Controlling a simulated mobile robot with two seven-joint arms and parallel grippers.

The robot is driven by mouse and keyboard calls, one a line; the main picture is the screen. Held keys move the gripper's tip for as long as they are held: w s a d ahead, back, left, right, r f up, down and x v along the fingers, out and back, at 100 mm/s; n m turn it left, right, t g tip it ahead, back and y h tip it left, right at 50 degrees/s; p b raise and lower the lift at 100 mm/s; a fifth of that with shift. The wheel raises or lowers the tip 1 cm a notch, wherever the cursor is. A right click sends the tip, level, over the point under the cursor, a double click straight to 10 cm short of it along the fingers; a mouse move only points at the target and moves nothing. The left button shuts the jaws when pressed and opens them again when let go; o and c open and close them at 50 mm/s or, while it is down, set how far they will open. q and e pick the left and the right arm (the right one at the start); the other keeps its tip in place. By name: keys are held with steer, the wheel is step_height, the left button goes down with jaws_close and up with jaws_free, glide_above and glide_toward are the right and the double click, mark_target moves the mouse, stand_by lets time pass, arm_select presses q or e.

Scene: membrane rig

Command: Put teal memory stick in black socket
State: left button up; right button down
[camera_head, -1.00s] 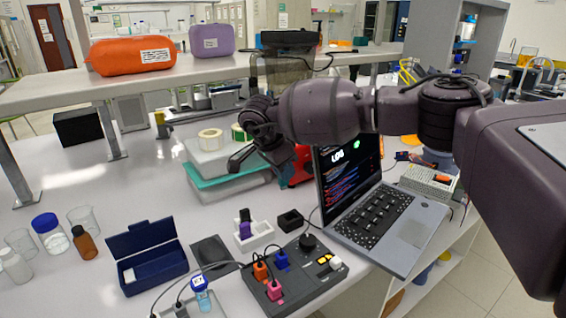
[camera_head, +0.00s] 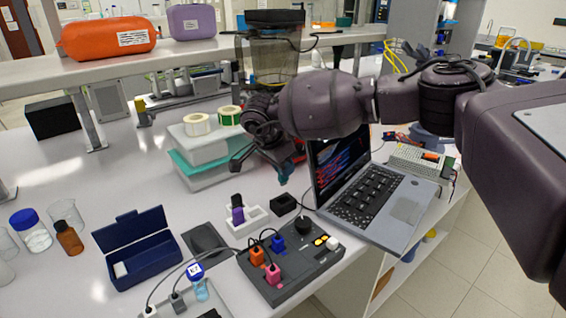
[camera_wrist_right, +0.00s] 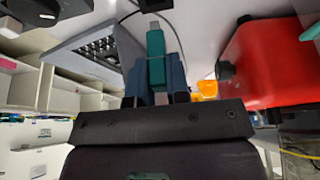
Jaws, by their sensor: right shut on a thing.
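The teal memory stick (camera_wrist_right: 156,58) is between the fingers of my right gripper (camera_wrist_right: 155,82), with its pale metal end pointing away from the wrist. In the head view my right gripper (camera_head: 262,172) is shut on the stick (camera_head: 283,181), which shows only as a small teal piece. The black socket (camera_head: 283,204) is a small black block on the table, left of the laptop. The stick is above it and apart from it. My left gripper is in neither view.
The open laptop (camera_head: 380,198) stands close right of the socket. A white holder (camera_head: 252,222) with a purple stick (camera_head: 238,214) is to its left. A dark panel (camera_head: 298,268) with coloured plugs and cables lies in front. A red case (camera_wrist_right: 272,55) shows in the wrist view.

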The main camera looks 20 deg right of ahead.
mark_target(281, 185)
steer(key=shift+f+b, duration=1)
steer(key=shift+f, duration=2.75)
steer(key=shift+f, duration=0.15)
steer(key=c, duration=1)
jaws_free()
steer(key=p+v, duration=0.1)
steer(key=v, duration=0.9)
steer(key=shift+a+r, duration=0.15)
steer(key=shift+r, duration=0.25)
